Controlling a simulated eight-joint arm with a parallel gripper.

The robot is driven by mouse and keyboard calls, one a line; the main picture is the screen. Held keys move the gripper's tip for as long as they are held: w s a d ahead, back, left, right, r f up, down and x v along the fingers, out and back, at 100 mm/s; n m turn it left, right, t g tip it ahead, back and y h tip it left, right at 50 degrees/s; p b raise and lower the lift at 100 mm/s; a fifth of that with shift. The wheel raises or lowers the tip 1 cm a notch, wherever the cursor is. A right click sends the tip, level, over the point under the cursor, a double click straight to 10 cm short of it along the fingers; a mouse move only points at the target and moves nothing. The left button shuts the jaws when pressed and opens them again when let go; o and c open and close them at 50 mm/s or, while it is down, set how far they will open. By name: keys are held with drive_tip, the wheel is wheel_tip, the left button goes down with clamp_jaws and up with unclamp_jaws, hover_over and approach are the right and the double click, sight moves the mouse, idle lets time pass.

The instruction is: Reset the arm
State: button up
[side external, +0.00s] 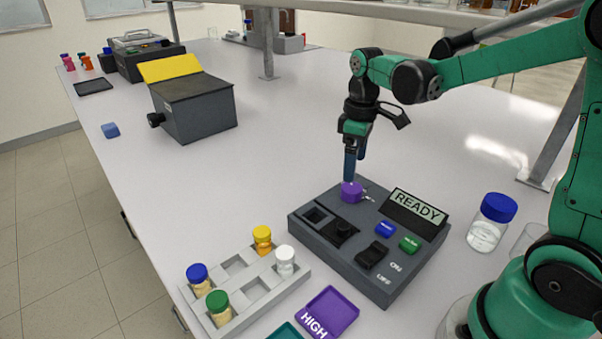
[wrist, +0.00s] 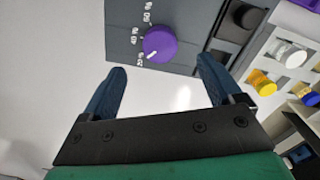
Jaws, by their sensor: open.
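My gripper (side external: 355,166) is above the back edge of the dark grey rig (side external: 335,257), close to its purple knob (side external: 351,191). In the wrist view my gripper (wrist: 160,85) has its two blue fingers wide apart with nothing between them. The purple knob (wrist: 160,44) lies just ahead of the fingertips, its white pointer near the "20" end of the printed scale. The rig's display (side external: 416,208) reads READY. A blue button (side external: 385,230) and a green button (side external: 410,243) sit below the display. Contact between fingers and knob cannot be told.
A white rack (side external: 246,291) holds several capped vials at the front left. A purple HIGH tray (side external: 331,313) lies in front of the rig. A blue-capped jar (side external: 490,225) stands at the right. A grey box with a yellow top (side external: 196,107) stands behind; the table's middle is clear.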

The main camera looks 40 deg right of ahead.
drive_tip(key=shift+s+a+r+m+t, duration=0.5)
drive_tip(key=shift+s+a+m+t, duration=0.35)
drive_tip(key=shift+a+t, duration=0.45)
drive_tip(key=shift+s+a+r+m+t, duration=0.5)
drive_tip(key=shift+s+a+m+t, duration=0.2)
drive_tip(key=shift+s+a+t, duration=0.55)
drive_tip(key=shift+s+a+r+m+t, duration=0.5)
drive_tip(key=shift+s+a+m+t, duration=0.45)
drive_tip(key=shift+a, duration=0.5)
